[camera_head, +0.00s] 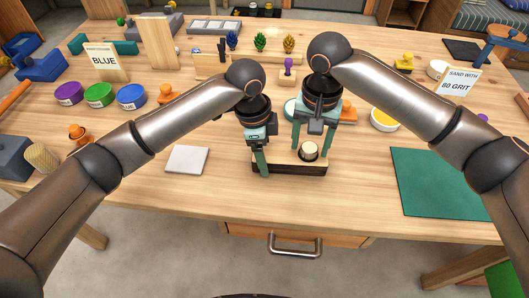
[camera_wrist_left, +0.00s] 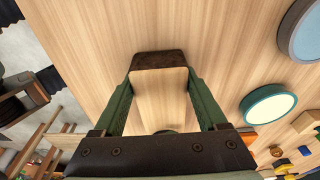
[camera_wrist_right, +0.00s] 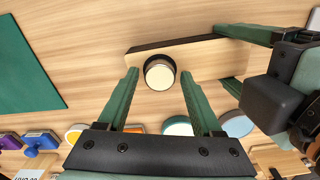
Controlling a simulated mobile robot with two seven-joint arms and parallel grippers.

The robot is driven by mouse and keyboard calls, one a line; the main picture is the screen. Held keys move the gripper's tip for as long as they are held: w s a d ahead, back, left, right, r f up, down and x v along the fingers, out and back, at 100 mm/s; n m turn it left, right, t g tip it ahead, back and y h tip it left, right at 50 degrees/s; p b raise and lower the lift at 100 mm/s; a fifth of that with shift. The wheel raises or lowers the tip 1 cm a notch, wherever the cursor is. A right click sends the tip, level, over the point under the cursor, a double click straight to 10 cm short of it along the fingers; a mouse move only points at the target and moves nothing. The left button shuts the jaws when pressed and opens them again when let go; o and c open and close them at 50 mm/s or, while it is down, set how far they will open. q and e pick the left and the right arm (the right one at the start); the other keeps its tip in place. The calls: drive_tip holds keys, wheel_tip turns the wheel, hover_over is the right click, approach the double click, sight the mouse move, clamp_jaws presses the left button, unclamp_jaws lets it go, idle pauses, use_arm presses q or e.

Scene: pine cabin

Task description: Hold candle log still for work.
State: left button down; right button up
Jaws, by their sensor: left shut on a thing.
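The candle log (camera_head: 288,168) is a pale flat-topped wood block with dark bark on its side, near the table's front edge. A round cream candle (camera_head: 309,151) in a dark ring stands at its right part; the right wrist view shows it from above (camera_wrist_right: 160,74). My left gripper (camera_head: 262,158) is shut across the log's left part. In the left wrist view its fingers lie along both sides of the log (camera_wrist_left: 158,62). My right gripper (camera_head: 312,141) is open and empty above the candle end, its fingers apart and clear of the candle in the right wrist view (camera_wrist_right: 162,85).
A grey-white square pad (camera_head: 187,159) lies left of the log and a green mat (camera_head: 438,182) lies right. Purple, green and blue (camera_head: 132,96) paint tubs stand at left. A yellow tub (camera_head: 385,120) and an "80 grit" sign (camera_head: 459,82) are at right.

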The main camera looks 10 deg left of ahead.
drive_tip(key=shift+o, duration=1)
wheel_tip(320, 180, up, 12)
use_arm(q)
unclamp_jaws()
wheel_tip(320, 180, up, 12)
drive_tip(key=a, duration=0.1)
drive_tip(key=shift+a, duration=0.35)
